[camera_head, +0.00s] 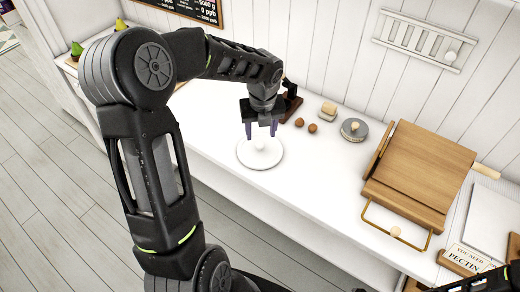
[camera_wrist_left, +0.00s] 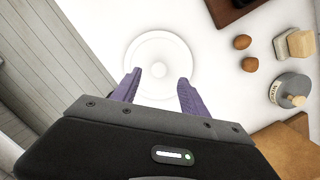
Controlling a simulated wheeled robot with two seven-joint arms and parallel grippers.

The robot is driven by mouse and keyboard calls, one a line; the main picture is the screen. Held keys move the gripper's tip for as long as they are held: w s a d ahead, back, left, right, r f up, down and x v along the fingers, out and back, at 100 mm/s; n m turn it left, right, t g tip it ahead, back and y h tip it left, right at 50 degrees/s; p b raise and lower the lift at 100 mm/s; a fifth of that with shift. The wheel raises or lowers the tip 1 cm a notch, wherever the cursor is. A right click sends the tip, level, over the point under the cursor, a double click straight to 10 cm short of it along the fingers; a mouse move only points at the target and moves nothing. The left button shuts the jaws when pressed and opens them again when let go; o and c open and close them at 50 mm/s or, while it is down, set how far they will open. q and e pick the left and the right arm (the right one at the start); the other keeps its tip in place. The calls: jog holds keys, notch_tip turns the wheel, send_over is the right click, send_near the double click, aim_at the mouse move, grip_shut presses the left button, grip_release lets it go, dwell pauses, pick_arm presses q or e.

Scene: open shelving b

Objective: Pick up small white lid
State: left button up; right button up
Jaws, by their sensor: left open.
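The small white lid (camera_head: 247,155) lies on the white counter in the head view, a round disc with a knob in the middle. It also shows in the left wrist view (camera_wrist_left: 158,42), with its round knob (camera_wrist_left: 158,69) between the finger lines. My left gripper (camera_head: 262,129) is open above the lid, its purple fingers pointing down on either side of the knob. In the left wrist view its fingertips (camera_wrist_left: 158,74) are apart with nothing held between them. I cannot tell the exact height above the lid. My right gripper is not clearly in view.
Two brown eggs (camera_head: 306,125), pale blocks (camera_head: 328,111) and a grey round pot with a knob (camera_head: 354,129) stand right of the lid. A wooden board stand (camera_head: 418,172) is further right. A dark object (camera_head: 291,98) stands behind the gripper. The counter's front is clear.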

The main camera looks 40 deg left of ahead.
aim_at(260, 144)
pick_arm(q)
jog(key=shift+w+a+f+p, duration=0.15)
jog(key=shift+f+p, duration=0.1)
jog(key=shift+f, duration=1.05)
jog(key=shift+w+a+f+p, duration=0.1)
jog(key=shift+f+p, duration=0.1)
jog(key=shift+f, duration=1.1)
jog(key=shift+s, duration=0.1)
grip_shut()
